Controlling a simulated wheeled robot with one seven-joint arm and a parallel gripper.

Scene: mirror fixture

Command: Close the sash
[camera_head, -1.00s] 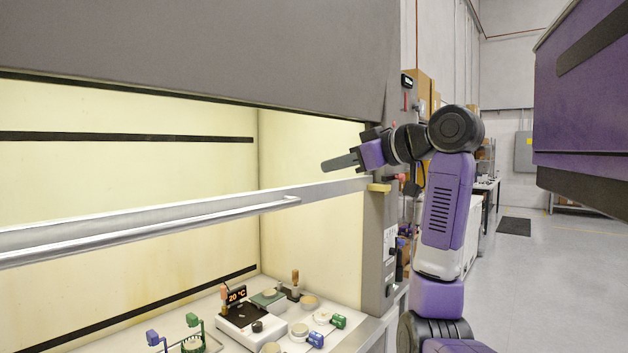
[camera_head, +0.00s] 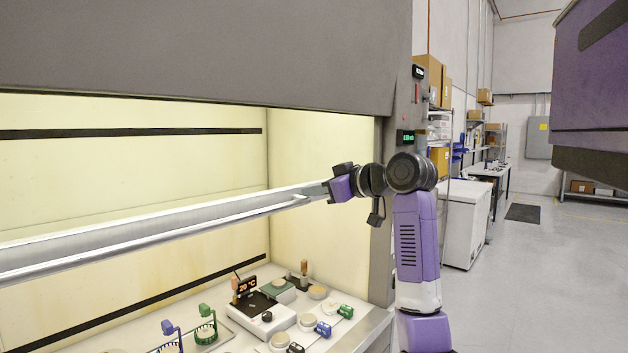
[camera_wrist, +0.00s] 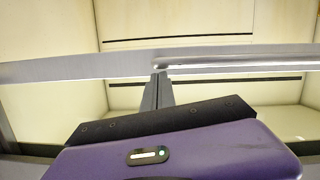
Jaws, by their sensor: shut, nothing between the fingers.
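The sash of the hood ends in a pale metal bottom rail (camera_head: 120,222) with a long handle, which runs slanting across the hood's opening. The opening below the rail stands clear. My gripper (camera_head: 315,190) is shut and empty at the right end of the rail, by the end of the handle. In the wrist view the closed fingers (camera_wrist: 158,92) point at the rail (camera_wrist: 90,68) and their tips overlap its lower edge. Whether they touch it I cannot tell.
Inside the hood, a hotplate with a 20 °C display (camera_head: 262,312), small jars and coloured clamps stand on the worktop, below the rail. The hood's grey side post (camera_head: 382,255) is behind my arm.

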